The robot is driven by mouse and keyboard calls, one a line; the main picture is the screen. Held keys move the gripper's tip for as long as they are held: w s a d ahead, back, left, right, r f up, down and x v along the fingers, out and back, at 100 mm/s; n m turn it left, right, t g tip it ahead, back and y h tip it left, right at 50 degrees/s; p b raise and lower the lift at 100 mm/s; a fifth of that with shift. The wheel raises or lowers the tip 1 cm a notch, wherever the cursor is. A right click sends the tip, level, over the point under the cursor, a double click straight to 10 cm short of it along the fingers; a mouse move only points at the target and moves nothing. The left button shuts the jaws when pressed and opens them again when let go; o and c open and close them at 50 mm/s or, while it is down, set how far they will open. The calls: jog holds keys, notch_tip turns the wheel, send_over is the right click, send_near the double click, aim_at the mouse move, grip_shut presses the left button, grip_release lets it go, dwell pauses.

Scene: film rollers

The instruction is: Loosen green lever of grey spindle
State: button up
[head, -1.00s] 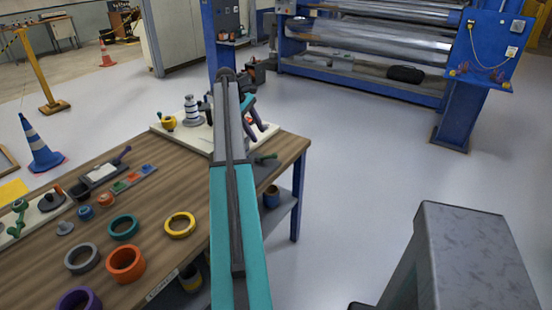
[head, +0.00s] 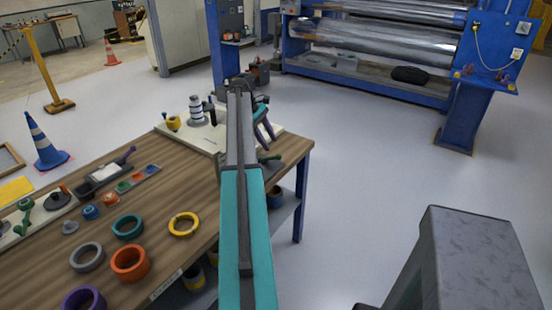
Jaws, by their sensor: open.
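A pale board (head: 172,138) lies on the far right part of the wooden table. A grey-and-white ringed upright (head: 197,110) stands on it; I cannot tell whether this is the grey spindle. My gripper (head: 264,122) is above the board's right side, partly hidden by my arm. It is open with nothing seen between its fingers, and appears higher than the green lever, apart from it.
Several coloured rings, including an orange ring (head: 130,263) and a yellow ring (head: 183,224), lie on the table (head: 190,262). A yellow piece (head: 173,123) stands left of the ringed upright. A blue roller machine (head: 370,85) stands behind.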

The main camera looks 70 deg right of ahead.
aim_at(278, 157)
jog(key=p+x, duration=0.2)
jog(key=x, duration=0.7)
jog(key=shift+s+f, duration=0.15)
jog(key=shift+f, duration=0.2)
